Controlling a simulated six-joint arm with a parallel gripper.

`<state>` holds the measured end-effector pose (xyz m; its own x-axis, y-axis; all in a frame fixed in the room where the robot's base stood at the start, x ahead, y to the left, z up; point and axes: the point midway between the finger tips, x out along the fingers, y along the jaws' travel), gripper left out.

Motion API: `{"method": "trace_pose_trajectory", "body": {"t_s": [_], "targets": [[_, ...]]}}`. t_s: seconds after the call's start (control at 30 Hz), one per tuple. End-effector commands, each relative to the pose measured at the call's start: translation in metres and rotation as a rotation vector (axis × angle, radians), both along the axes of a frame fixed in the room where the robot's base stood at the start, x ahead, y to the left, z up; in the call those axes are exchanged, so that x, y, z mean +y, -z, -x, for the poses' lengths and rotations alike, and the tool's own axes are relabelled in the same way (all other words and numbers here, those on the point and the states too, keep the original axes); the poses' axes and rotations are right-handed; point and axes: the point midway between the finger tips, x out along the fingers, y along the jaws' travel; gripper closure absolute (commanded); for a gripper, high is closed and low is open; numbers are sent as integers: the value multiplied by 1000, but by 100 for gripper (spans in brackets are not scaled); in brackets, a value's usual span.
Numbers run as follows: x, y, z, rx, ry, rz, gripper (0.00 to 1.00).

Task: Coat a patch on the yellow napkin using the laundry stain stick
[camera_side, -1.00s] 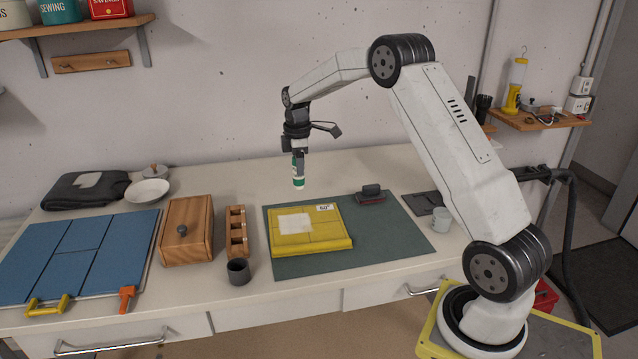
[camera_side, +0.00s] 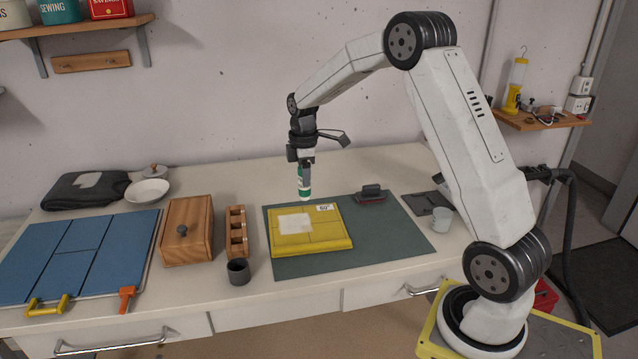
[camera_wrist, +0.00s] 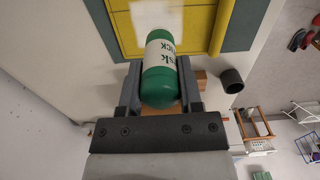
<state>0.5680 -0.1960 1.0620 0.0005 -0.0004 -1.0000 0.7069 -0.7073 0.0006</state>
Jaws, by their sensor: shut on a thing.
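My gripper (camera_side: 304,165) is shut on the laundry stain stick (camera_side: 304,184), a green tube with a white label. The stick hangs nearly upright above the back edge of the green mat, apart from the napkin. In the wrist view the stick (camera_wrist: 160,70) lies between the two fingers (camera_wrist: 160,92), its label partly readable. The yellow napkin (camera_side: 325,240) lies folded flat on the mat, with a pale patch (camera_side: 295,223) at its upper left and a small white tag (camera_side: 326,208) at its upper right corner. The napkin also shows in the wrist view (camera_wrist: 198,30).
The green mat (camera_side: 390,250) has a dark block-like tool (camera_side: 371,194) at its back. To the left stand a wooden rack (camera_side: 236,232), a dark cup (camera_side: 238,271), a wooden box (camera_side: 186,232) and a blue folded panel (camera_side: 80,255). A grey mug (camera_side: 441,219) stands right.

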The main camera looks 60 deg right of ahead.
Motion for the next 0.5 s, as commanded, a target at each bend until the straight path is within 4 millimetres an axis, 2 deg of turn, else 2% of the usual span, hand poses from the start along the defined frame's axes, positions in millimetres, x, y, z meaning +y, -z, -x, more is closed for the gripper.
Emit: {"method": "trace_pose_trajectory", "body": {"t_s": [0.27,0.5], "targets": [[2,2,2,0,0,0,100],[1,18,2,2,0,-1,100]]}}
